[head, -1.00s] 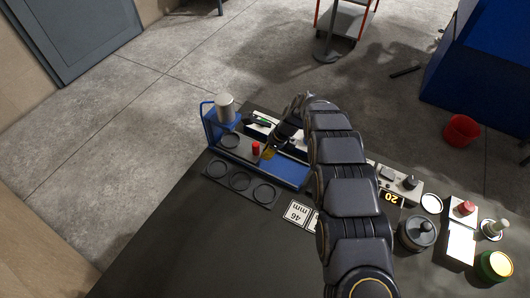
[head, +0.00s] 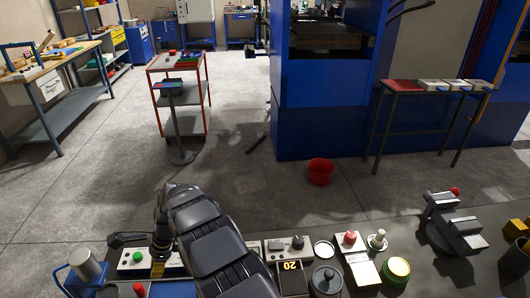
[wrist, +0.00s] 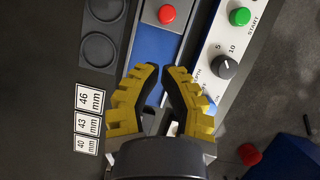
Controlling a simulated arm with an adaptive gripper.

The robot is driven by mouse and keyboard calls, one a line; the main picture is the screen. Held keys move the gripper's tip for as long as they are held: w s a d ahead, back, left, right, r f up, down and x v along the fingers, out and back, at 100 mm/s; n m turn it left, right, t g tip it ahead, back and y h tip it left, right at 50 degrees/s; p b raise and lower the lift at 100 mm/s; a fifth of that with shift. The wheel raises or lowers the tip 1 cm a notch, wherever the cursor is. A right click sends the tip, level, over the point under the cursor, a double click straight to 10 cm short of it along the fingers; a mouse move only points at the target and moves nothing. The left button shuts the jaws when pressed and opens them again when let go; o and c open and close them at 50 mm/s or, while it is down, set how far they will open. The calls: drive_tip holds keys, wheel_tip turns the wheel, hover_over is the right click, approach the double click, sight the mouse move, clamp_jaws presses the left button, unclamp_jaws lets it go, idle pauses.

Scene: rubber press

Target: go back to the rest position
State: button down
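My gripper (wrist: 161,100) shows in the wrist view with two yellow-padded fingers. The fingers stand apart with nothing between them, above the blue press fixture (wrist: 157,45). In the head view my arm reaches from the bottom edge to the fixture at lower left, and the gripper (head: 158,268) is small and partly hidden there. A red button (wrist: 166,14) and a green start button (wrist: 239,16) lie beyond the fingertips in the wrist view.
Size cards (wrist: 89,97) and round recesses (wrist: 98,52) lie left of the fingers. A red bucket (head: 320,171) stands on the floor.

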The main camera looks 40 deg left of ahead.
drive_tip(key=w+d+r+n+t, duration=0.1)
drive_tip(key=w+d+r, duration=0.4)
drive_tip(key=w+d, duration=0.2)
drive_tip(key=w+d+r+t, duration=0.1)
drive_tip(key=w+d+r, duration=0.3)
drive_tip(key=w+d, duration=0.25)
drive_tip(key=w+d+r+n+h, duration=0.1)
drive_tip(key=w+d+r, duration=0.15)
drive_tip(key=d, duration=0.55)
drive_tip(key=w+d+r+n, duration=0.1)
drive_tip(key=d+r, duration=0.3)
drive_tip(key=d, duration=0.3)
drive_tip(key=s+d+r+n, duration=0.1)
drive_tip(key=s+d+r, duration=0.15)
drive_tip(key=d, duration=0.65)
drive_tip(key=s+d+r, duration=0.2)
drive_tip(key=s+d, duration=0.1)
drive_tip(key=d, duration=0.6)
drive_tip(key=s+d+n+h, duration=0.1)
drive_tip(key=s+d+n, duration=0.1)
drive_tip(key=s+d, duration=0.6)
drive_tip(key=s, duration=0.4)
drive_tip(key=shift+s+d+f+n, duration=0.15)
drive_tip(key=shift+d+f+n, duration=0.2)
drive_tip(key=shift+n, duration=0.05)
